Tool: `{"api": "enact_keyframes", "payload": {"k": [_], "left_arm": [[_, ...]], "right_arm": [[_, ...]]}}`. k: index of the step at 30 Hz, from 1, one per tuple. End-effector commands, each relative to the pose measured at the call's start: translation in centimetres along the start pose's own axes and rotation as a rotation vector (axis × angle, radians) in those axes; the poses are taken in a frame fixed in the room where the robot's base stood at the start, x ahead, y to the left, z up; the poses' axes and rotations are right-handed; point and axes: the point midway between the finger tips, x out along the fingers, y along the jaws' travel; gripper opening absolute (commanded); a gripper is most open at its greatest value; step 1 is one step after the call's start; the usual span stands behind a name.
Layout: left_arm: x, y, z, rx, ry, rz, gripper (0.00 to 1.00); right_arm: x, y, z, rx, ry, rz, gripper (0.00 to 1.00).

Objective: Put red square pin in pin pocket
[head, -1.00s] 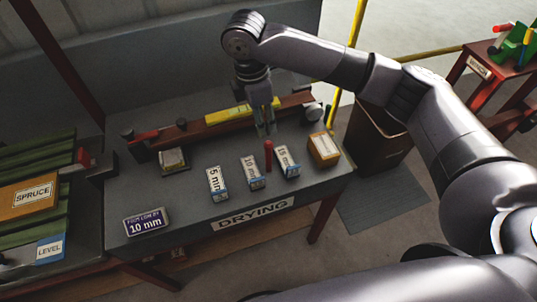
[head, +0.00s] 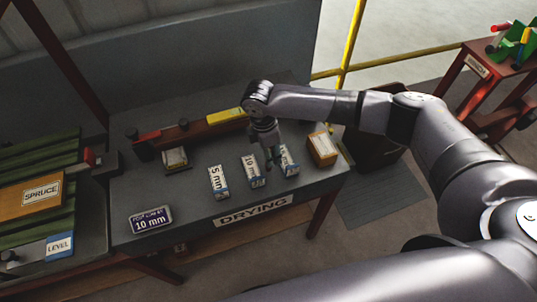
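My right gripper (head: 271,160) points down over the drying table (head: 190,205), between the 10 mm block (head: 252,171) and the 15 mm block (head: 289,161). Its fingers are small and dark here, and I cannot tell whether they are open or shut. The red pin is not visible now; the gripper and wrist cover the spot where it stood upright a second ago. I cannot make out whether the gripper touches it. No pocket is clearly marked as the pin pocket. My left gripper is not in view.
A 5 mm block (head: 218,182) and a blue 10 mm sign (head: 151,219) stand on the table. A brown box (head: 322,148) is at its right end. A long reddish beam with a yellow level (head: 225,116) lies behind. A spruce board stack (head: 30,193) is at left.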

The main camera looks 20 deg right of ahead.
Motion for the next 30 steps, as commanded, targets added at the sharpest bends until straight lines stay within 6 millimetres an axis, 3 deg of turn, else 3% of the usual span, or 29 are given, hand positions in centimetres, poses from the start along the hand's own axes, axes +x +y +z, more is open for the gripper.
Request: {"api": "enact_keyframes", "payload": {"k": [6, 24, 30], "left_arm": [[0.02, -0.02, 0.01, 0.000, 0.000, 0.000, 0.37], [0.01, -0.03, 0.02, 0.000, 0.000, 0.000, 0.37], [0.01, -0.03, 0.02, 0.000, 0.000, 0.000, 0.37]], "right_arm": [[0.12, 0.03, -0.04, 0.000, 0.001, 0.001, 0.38], [0.06, 0.03, -0.04, 0.000, 0.001, 0.001, 0.00], [0.05, 0.03, -0.04, 0.000, 0.001, 0.001, 0.00]]}}
